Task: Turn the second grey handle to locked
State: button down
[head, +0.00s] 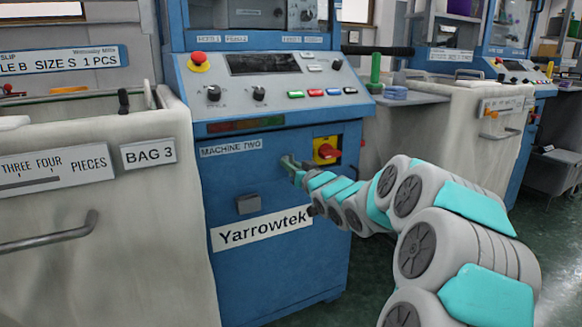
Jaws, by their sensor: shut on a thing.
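The blue machine front labelled MACHINE TWO (230,148) stands in the middle of the head view. My gripper (289,162) is at its upper door panel, just left of the red and yellow switch. It is shut on a small grey handle there. The jaws hide most of this handle, so I cannot tell its angle or any locked mark. A dark grey block-shaped fitting (248,204) sits lower left on the same panel, apart from my gripper.
The red switch on its yellow plate (327,150) is close to the right of my gripper. A control panel (265,80) with buttons and a red stop knob (199,60) is above. A pale bin (105,215) stands close on the left. Green floor (545,225) shows at right.

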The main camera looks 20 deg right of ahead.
jog(key=shift+r, duration=0.2)
jog(key=c, duration=0.9)
grip_release()
jog(key=shift+w, duration=0.1)
jog(key=shift+o, duration=0.3)
jog(key=shift+a+f, duration=0.1)
jog(key=shift+f, duration=0.05)
jog(key=s, duration=0.7)
jog(key=shift+s, duration=0.35)
